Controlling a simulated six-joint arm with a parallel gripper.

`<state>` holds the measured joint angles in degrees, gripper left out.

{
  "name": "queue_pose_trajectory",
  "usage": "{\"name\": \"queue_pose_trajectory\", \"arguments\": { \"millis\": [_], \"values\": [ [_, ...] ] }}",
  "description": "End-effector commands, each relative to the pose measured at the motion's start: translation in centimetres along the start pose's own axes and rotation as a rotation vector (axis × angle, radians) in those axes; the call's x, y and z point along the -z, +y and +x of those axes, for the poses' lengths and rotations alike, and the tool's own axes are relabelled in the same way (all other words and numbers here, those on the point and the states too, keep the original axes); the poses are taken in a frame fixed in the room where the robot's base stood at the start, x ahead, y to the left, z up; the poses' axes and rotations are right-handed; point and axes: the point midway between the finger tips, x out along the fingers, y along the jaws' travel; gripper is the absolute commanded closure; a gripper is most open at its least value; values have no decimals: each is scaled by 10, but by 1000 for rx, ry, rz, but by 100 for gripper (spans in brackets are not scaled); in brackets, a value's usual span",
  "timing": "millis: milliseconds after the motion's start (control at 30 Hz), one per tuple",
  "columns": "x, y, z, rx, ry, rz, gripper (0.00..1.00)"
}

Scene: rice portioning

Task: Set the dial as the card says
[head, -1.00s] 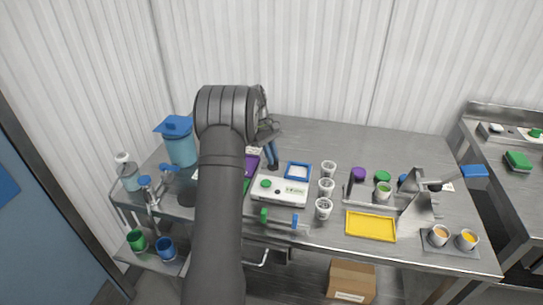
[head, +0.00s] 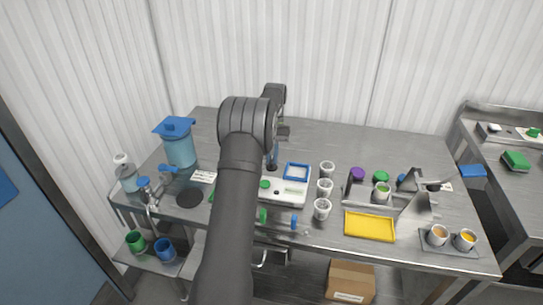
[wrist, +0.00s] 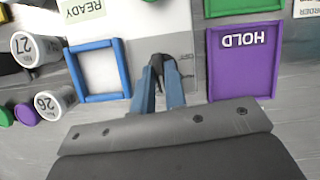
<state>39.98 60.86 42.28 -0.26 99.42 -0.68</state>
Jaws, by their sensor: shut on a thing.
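My gripper (head: 272,165) points down at the back left of the white device (head: 290,198), which has a green button and a small display. In the wrist view, the blue fingers of my gripper (wrist: 158,75) are closed together at the device's edge, with dark tips on a dark piece that looks like the dial. The dial's pointer and setting are hidden by the fingers; small marks beside them are too blurred to read. A white card (head: 203,177) lies on the table at left, its print too small to read. An order card (wrist: 306,8) shows partly in the wrist view.
A blue square frame (wrist: 75,90) and a purple HOLD tray (wrist: 243,75) flank the gripper. Numbered cups (head: 325,188) stand right of the device. A yellow tray (head: 370,226) lies further right. A blue-lidded container (head: 180,150) stands at left.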

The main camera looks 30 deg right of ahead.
Motion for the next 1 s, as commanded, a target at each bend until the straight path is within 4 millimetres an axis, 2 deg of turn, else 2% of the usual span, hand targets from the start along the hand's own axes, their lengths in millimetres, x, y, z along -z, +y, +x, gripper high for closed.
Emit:
{"name": "queue_pose_trajectory", "arguments": {
  "millis": [500,1000],
  "values": [
    [0,2,-1,152,2,365,100],
    [0,3,0,195,3,469,100]
  ]
}}
